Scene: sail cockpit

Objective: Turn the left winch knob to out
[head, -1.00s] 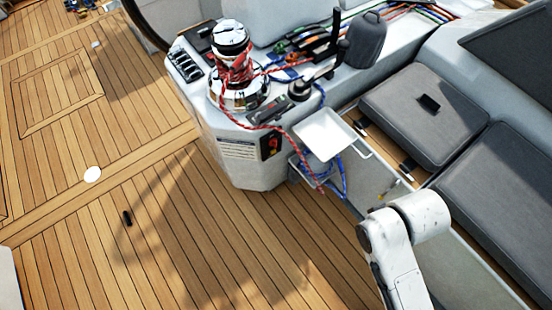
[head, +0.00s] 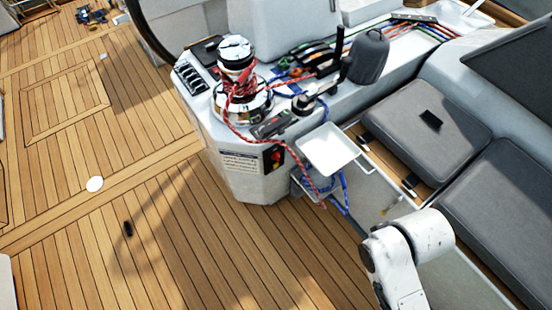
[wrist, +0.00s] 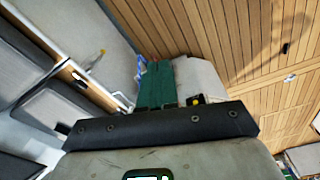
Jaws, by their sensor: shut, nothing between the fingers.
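A small dark panel with a red knob (head: 276,155) is on the front face of the white console, below the chrome winch (head: 240,80) wrapped in red rope. I cannot read its marks or tell which way it is turned. In the wrist view the console's pale side (wrist: 207,82) shows beyond my fingers, with a small yellow spot (wrist: 193,100) near the dark gripper bar. The gripper is outside the head view, and I see no contact with the knob.
A white tray (head: 328,148) sticks out beside the console, with blue rope (head: 340,190) hanging below it. Grey seat cushions (head: 425,115) line the right. A small black object (head: 128,229) lies on the open wooden deck at left. My arm link shows at the lower right.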

